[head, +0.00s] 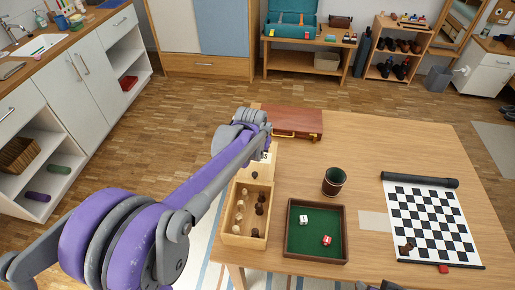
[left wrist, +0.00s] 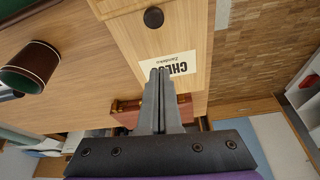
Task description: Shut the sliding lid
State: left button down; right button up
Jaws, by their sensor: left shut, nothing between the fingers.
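A light wooden box (head: 230,238) with several light and dark chess pieces stands near the table's front left. Its sliding lid (head: 262,186) sticks out from the far end, leaving the box largely open. The lid (left wrist: 135,32) has a dark round knob (left wrist: 153,17) and a white label with "CHESS" lettering (left wrist: 181,64). My left gripper (left wrist: 160,72) is shut and empty, its fingertips over the lid beside the label; contact is unclear. In the head view its fingers are hidden behind my arm. A dark sliver at the bottom edge may be my right gripper (head: 384,286); its fingers cannot be made out.
A green-lined dice tray (head: 317,261) stands right of the box, with a dice cup (head: 334,181) behind it. A brown case (head: 297,122) lies beyond the lid. A chessboard mat (head: 432,222) lies at the right. The table's middle back is clear.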

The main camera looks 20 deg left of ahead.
aim_at(258, 170)
pick_arm(q)
jog(key=shift+s+d+f, duration=0.1)
jog(key=shift+s+f, duration=0.2)
jog(key=shift+s, duration=0.3)
jog(key=shift+s+f, duration=0.35)
jog(key=shift+s, duration=0.25)
jog(key=shift+s+d+f, duration=0.1)
jog(key=shift+s+f, duration=0.2)
jog(key=shift+s, duration=0.3)
pick_arm(e)
jog(key=shift+r, duration=0.1)
pick_arm(q)
jog(key=shift+s, duration=0.1)
jog(key=s+d+p, duration=0.1)
jog(key=s+d, duration=0.1)
jog(key=s, duration=0.7)
jog(key=s+d+p, duration=0.1)
jog(key=s+d, duration=0.1)
jog(key=s, duration=0.6)
jog(key=shift+s+d+p, duration=0.3)
jog(key=shift+s, duration=0.1)
pick_arm(e)
jog(key=r, duration=0.2)
jog(key=shift+w+r, duration=0.4)
